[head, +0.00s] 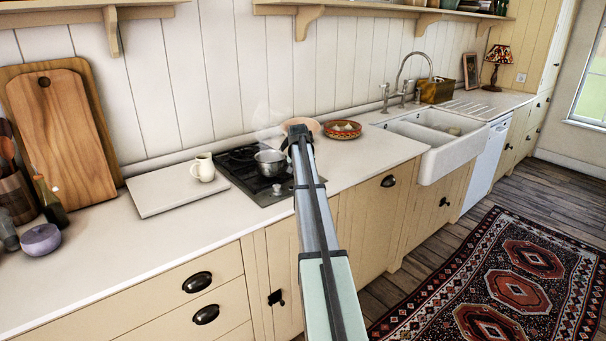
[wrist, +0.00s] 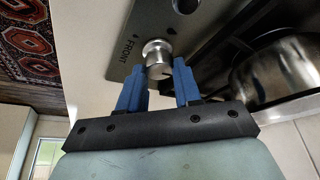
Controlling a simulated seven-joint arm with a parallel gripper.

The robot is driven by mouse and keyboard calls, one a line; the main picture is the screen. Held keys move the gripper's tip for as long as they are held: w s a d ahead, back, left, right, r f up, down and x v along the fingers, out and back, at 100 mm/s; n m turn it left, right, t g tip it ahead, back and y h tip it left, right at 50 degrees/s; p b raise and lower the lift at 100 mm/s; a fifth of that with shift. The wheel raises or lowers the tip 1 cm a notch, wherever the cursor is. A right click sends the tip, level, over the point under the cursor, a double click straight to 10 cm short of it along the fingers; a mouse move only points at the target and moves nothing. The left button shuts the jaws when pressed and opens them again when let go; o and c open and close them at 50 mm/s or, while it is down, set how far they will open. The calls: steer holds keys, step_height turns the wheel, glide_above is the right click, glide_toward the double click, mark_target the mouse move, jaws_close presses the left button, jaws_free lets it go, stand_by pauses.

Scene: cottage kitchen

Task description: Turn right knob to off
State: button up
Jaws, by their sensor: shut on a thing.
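In the wrist view, a round metal knob (wrist: 157,55) stands on the steel hob panel, beside a "FRONT" label. My gripper (wrist: 158,72) has its two blue fingers on either side of this knob and is shut on it. In the head view, my gripper (head: 299,136) reaches over the right side of the black hob (head: 238,174) and hides the held knob. The other knob (head: 277,188) shows at the hob's front, left of my arm. It also shows partly at the top edge of the wrist view (wrist: 186,5).
A steel pot (head: 270,162) sits on the hob with steam above it, close to my gripper. A white jug (head: 203,167) stands on a pale board (head: 176,190) to the left. A patterned bowl (head: 342,130) stands behind to the right. Counter in front of the board is clear.

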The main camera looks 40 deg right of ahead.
steer(key=o, duration=1)
steer(key=shift+o, duration=0.2)
steer(key=v, duration=1.3)
steer(key=shift+r, duration=0.35)
steer(key=shift+s, duration=0.1)
